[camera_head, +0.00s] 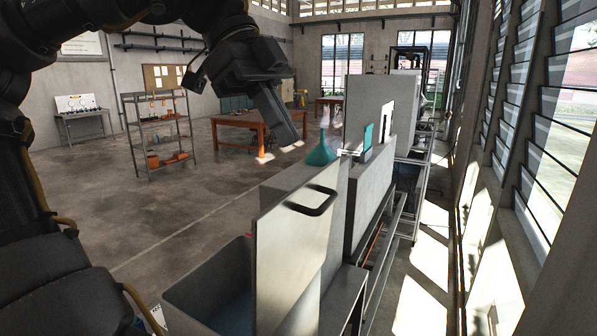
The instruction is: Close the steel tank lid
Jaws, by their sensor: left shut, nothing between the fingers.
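The steel tank (213,283) stands low in front of me, its top open, with blue showing inside. Its lid (293,250) is a flat pale steel panel standing upright along the tank's right side, with a black handle (312,203) near its upper edge. My left arm comes in from the left. My left gripper (288,137) is shut and empty, in the air above and beyond the lid, apart from it and from the handle. My right gripper is not in view.
A teal funnel (321,152) and a teal-edged object (365,143) stand on the grey tanks behind the lid. A shelf rack (160,131) and wooden table (252,121) stand further back. The floor at left is open; louvred windows line the right.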

